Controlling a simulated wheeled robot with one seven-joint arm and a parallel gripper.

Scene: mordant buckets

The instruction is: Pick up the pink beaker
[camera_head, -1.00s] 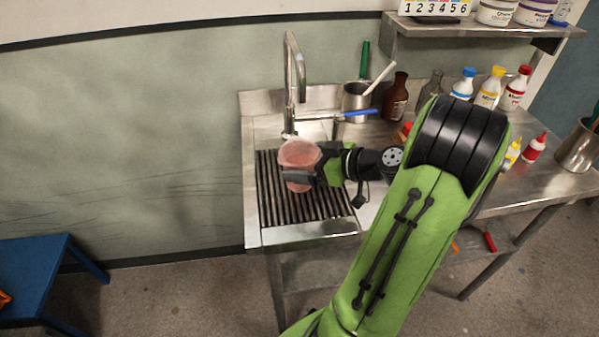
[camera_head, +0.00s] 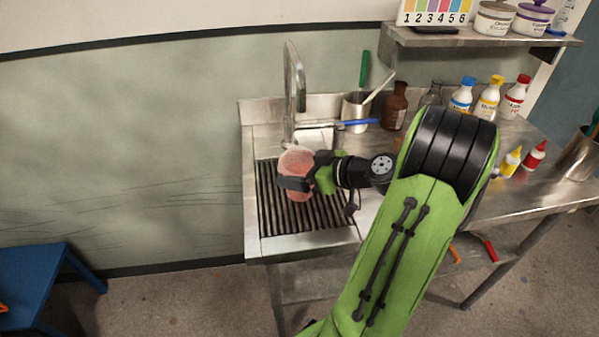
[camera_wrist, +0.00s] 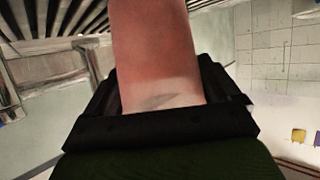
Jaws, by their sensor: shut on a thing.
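The pink beaker (camera_head: 297,163) is above the slatted drain rack of the sink unit in the head view. My gripper (camera_head: 296,184) is shut on it, with dark fingers around its side. In the wrist view the pink beaker (camera_wrist: 156,50) stands between the two black fingers of my gripper (camera_wrist: 160,95). The beaker looks tilted in the head view. Its lower part is partly hidden by my fingers, and I cannot tell for certain how far it is above the rack.
The drain rack (camera_head: 320,215) lies below the beaker, and a metal faucet (camera_head: 292,85) rises behind it. A metal cup (camera_head: 355,108) with tools, a brown bottle (camera_head: 395,107) and several squeeze bottles stand to the right. A blue stool (camera_head: 35,275) is at the left.

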